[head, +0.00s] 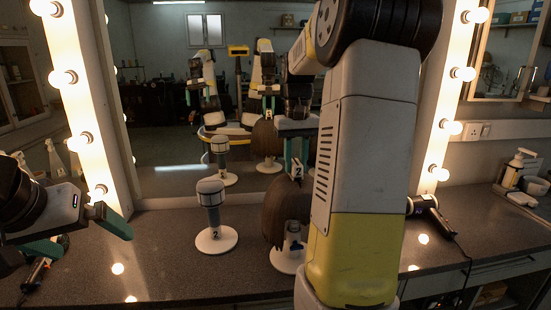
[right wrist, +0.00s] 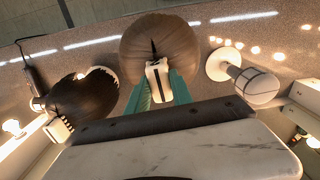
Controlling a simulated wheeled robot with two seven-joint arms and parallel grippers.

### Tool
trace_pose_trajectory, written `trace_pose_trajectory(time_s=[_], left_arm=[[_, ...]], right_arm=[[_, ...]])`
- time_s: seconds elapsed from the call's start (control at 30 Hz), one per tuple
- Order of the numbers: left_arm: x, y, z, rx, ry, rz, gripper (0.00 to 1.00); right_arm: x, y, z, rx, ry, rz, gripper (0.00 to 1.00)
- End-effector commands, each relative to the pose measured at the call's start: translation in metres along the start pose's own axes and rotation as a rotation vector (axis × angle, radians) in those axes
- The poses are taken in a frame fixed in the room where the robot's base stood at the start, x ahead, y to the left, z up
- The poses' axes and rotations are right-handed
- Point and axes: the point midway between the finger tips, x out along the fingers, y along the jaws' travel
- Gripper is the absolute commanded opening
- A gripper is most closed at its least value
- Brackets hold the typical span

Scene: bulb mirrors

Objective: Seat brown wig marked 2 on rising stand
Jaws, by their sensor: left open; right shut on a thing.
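The brown wig (head: 274,212) hangs upright from my right gripper (head: 297,158), which is shut on its white tag marked 2 (head: 298,170). My right arm hides part of it. The right wrist view shows the wig's rounded top (right wrist: 158,45) beyond the teal fingers. A bare stand marked 2 (head: 211,207), with a grey-blue head and round white base, stands apart to the left of the wig. It also shows in the right wrist view (right wrist: 255,85), at right. My left gripper (head: 92,232) is open and empty, left of that stand.
Another white-based stand (head: 288,262) shows low by the wig; contact is unclear. A darker wig with a white tag (right wrist: 85,105) is at left in the right wrist view. A hair dryer (head: 432,212) lies right of my arm. The lit mirror is behind.

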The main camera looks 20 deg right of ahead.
Motion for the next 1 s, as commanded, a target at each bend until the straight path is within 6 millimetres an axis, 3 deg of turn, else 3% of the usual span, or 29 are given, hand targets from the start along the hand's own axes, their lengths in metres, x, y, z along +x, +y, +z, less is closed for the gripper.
trace_pose_trajectory(time_s=[0.5, 0.83, 0.87, 0.97, 1.0], left_arm=[[0.000, 0.000, 0.000, 0.000, 0.000, 0.000, 1.00], [0.000, 0.000, 0.000, 0.000, 0.000, 0.000, 1.00], [0.000, 0.000, 0.000, 0.000, 0.000, 0.000, 1.00], [0.000, 0.000, 0.000, 0.000, 0.000, 0.000, 1.00], [0.000, 0.000, 0.000, 0.000, 0.000, 0.000, 1.00]], right_arm=[[0.019, 0.000, 0.000, 0.000, 0.001, 0.000, 0.00], [0.021, 0.000, 0.000, 0.000, 0.002, 0.000, 0.00], [0.021, 0.000, 0.000, 0.000, 0.002, 0.000, 0.31], [0.021, 0.000, 0.000, 0.000, 0.001, 0.000, 0.51], [0.021, 0.000, 0.000, 0.000, 0.001, 0.000, 0.52]])
